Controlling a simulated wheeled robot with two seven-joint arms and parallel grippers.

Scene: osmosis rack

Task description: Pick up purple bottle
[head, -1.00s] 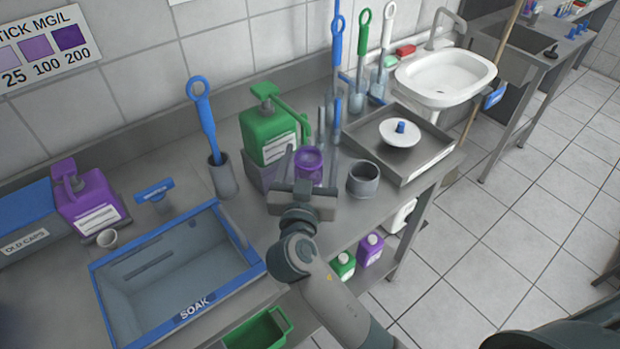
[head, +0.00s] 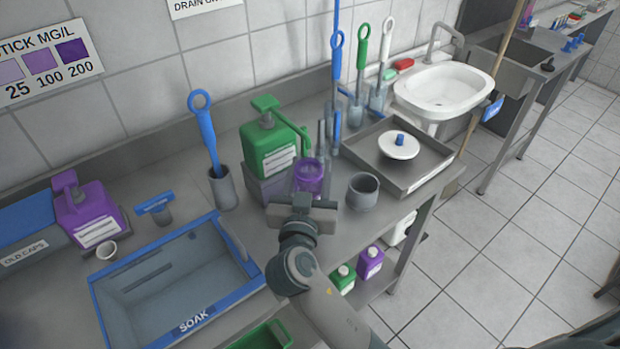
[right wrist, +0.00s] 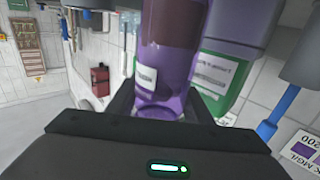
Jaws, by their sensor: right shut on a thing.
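A translucent purple bottle (head: 310,179) stands out at the front of the green jug on the steel bench. My right gripper (head: 309,186) is shut on it, reaching in from the bottom of the head view. In the right wrist view the purple bottle (right wrist: 166,75) fills the space between the fingers, with a white label on its side and darker contents above. The gripper hides part of its lower end in the head view, so I cannot tell whether it touches the bench. My left gripper is not in view.
A green jug (head: 268,148) is close behind the bottle, and a grey cup (head: 363,192) is to its right. A steel tray (head: 432,172) with a white lid lies further right. The blue-rimmed soak basin (head: 170,275) is at left, near a purple pump jug (head: 88,215).

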